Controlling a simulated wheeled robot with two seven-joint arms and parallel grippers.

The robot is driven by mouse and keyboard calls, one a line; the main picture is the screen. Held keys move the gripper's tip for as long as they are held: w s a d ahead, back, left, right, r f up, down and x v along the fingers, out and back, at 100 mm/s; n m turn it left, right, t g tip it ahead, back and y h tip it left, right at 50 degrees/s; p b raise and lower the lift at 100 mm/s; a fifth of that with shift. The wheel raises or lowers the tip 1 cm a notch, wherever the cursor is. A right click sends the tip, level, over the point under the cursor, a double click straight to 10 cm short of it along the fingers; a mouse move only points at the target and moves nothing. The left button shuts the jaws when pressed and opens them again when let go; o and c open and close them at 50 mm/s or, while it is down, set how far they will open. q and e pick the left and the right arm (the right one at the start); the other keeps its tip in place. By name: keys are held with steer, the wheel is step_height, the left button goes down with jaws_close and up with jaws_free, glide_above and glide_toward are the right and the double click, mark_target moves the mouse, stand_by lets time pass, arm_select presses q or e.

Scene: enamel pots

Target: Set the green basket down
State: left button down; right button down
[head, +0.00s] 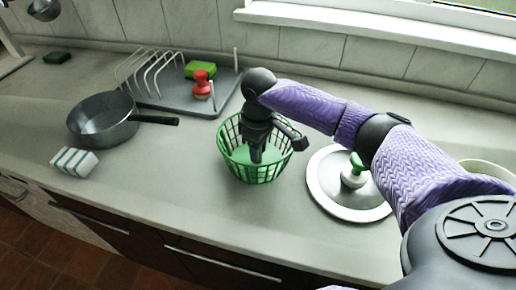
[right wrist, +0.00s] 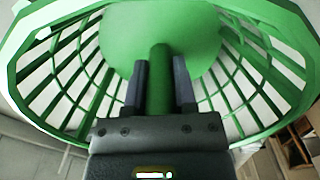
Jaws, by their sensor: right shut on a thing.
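The green basket (head: 236,163) is an open round basket with slatted sides, near the middle of the counter in the head view. My right gripper (head: 257,155) reaches down into it from above. In the right wrist view the basket (right wrist: 115,30) fills much of the picture, and a green upright bar (right wrist: 159,65) stands between the two dark fingers of my right gripper (right wrist: 161,85). The gripper is shut on this bar. The basket looks about level; whether its base touches the counter is hidden. My left gripper is not in view.
A grey pan (head: 100,122) and a striped sponge (head: 74,161) are at left. A grey rack tray (head: 172,97) with a red item (head: 202,82) and green sponge (head: 206,69) stands behind. A round lid (head: 330,190) lies close right. Counter in front of the basket is clear.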

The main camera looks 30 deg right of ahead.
steer(key=shift+c, duration=2.1)
jaws_free()
steer(key=shift+f, duration=0.1)
step_height(320, 180, up, 12)
steer(key=p, duration=0.4)
steer(key=shift+f+p, duration=0.15)
steer(key=shift+p, duration=0.15)
steer(key=shift+r, duration=0.35)
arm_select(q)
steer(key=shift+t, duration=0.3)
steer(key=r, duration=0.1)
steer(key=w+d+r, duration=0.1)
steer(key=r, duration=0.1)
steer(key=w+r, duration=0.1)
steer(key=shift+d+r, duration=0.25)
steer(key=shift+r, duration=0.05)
